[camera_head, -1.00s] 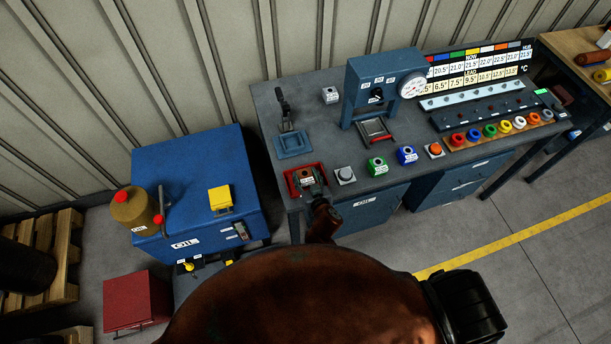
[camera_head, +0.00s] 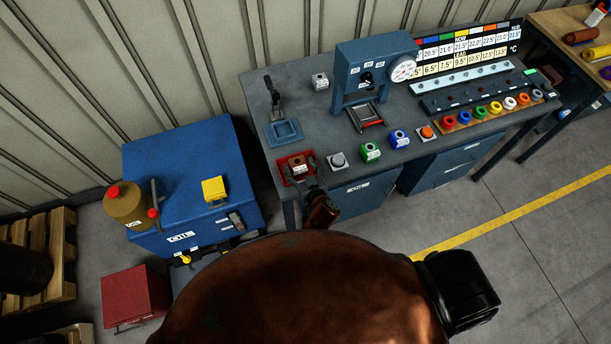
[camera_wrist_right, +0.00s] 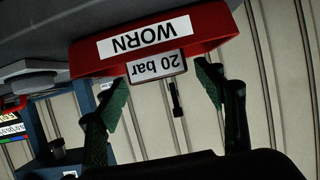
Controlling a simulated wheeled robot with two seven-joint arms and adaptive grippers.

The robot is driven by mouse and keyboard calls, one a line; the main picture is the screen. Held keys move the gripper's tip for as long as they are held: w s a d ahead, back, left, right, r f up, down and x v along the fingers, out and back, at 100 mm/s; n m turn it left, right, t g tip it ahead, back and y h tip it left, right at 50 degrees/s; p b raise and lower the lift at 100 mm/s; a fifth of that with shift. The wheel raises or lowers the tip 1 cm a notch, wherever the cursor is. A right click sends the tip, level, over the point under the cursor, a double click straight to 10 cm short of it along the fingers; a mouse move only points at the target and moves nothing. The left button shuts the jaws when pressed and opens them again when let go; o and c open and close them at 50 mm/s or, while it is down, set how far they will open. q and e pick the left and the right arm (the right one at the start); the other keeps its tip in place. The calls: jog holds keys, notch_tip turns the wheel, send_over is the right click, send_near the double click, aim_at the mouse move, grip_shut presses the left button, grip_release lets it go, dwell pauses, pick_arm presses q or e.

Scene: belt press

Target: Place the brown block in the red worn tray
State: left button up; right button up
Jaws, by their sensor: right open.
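The brown block (camera_head: 297,162) sits in the red worn tray (camera_head: 281,162) at the front left corner of the bench. In the right wrist view, upside down, the tray (camera_wrist_right: 220,25) bears the word WORN and the block (camera_wrist_right: 157,66) shows a "20 bar" label. My right gripper (camera_head: 308,180) is at the tray's front edge. In the wrist view its two green-padded fingers (camera_wrist_right: 160,95) are spread apart, with a gap on both sides of the block. My left gripper is not in view.
A grey button (camera_head: 338,160), a green ring block (camera_head: 370,152) and a blue one (camera_head: 398,140) stand right of the tray. The blue press (camera_head: 375,60) and a blue square holder (camera_head: 284,132) are behind. A blue oil cabinet (camera_head: 190,190) stands left of the bench.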

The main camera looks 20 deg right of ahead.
jog(key=v, duration=1)
